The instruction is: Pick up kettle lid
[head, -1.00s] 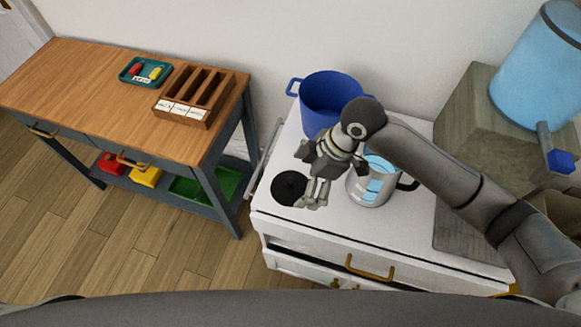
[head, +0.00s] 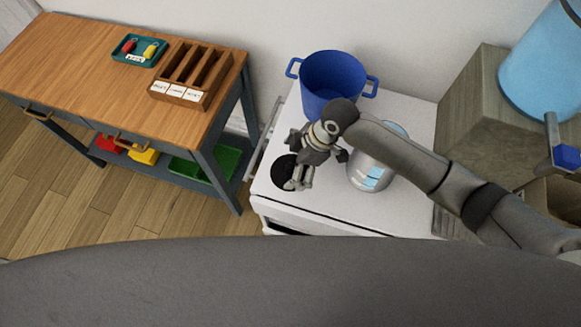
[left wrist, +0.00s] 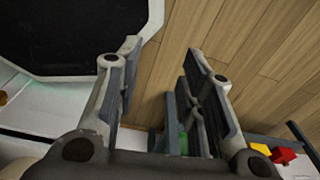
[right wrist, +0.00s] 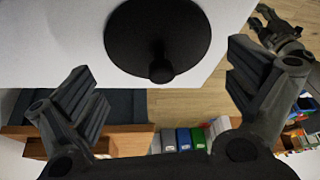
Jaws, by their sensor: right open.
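The kettle lid is a black disc (head: 281,174) with a knob, lying on the white cabinet top near its left front edge. In the right wrist view, the lid (right wrist: 158,35) fills the top middle, and its round knob points toward the gripper. My right gripper (head: 298,183) is over the lid's right side in the head view, partly hiding it. Its fingers are wide apart on either side of the knob, with nothing between them. The kettle (head: 368,176) stands to the right, partly behind my right arm. My left gripper (left wrist: 158,75) is open and empty above the floor.
A blue pot (head: 331,80) stands behind the lid. A wooden block (head: 482,95) with a blue container (head: 545,65) is on the right. A wooden-topped table (head: 95,60) with a slotted wooden box (head: 190,73) is on the left, across a floor gap.

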